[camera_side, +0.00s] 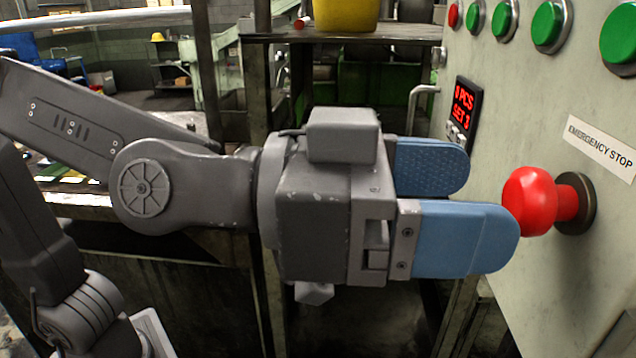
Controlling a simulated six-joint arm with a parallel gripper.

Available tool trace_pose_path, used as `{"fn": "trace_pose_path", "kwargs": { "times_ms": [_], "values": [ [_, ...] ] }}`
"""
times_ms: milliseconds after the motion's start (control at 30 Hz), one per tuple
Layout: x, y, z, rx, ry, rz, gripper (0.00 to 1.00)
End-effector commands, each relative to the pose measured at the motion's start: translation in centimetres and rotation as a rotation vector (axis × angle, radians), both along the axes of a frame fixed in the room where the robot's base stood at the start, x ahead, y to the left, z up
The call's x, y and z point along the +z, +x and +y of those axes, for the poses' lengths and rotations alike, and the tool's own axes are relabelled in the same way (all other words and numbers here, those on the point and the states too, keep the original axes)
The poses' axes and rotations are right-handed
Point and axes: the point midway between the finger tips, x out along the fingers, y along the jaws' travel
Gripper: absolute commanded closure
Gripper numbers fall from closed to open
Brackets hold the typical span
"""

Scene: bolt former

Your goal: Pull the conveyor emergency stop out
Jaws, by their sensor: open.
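The emergency stop (530,201) is a red mushroom knob on a dark round collar, mounted on the pale panel below the label "EMERGENCY STOP" (600,147). A length of red stem shows between its head and the collar. My gripper (492,203) has two blue padded fingers pointing right at the panel. It is open, with a gap between the fingers. The nearer finger's tip is just left of the red head and overlaps its lower left edge in the picture. The farther finger ends short of the head. I cannot tell whether either finger touches it.
Several green buttons (548,24) and a small red one (453,15) line the panel's top. A display (463,107) reading "0 PCS SET 3" sits behind the fingers. A metal shelf (400,33) holds a yellow container (346,14).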

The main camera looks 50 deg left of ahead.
Motion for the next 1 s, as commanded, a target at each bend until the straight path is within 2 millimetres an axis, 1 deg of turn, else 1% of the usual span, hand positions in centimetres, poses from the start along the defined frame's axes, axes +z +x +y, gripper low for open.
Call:
{"fn": "trace_pose_path", "kwargs": {
  "times_ms": [33,200,300,400,633,1000],
  "values": [
    [0.1,-0.9,0.8,-0.003,-0.004,-0.001,0.31],
    [0.1,-3.4,3.2,-0.004,-0.004,-0.001,0.31],
    [0.0,-4.6,4.4,-0.004,-0.003,0.0,0.31],
    [0.0,-5.3,5.2,-0.004,-0.002,-0.001,0.31],
    [0.0,-6.0,6.0,-0.002,-0.001,0.001,0.31],
    [-0.2,-5.8,6.2,0.001,0.006,0.006,0.31]
  ]
}}
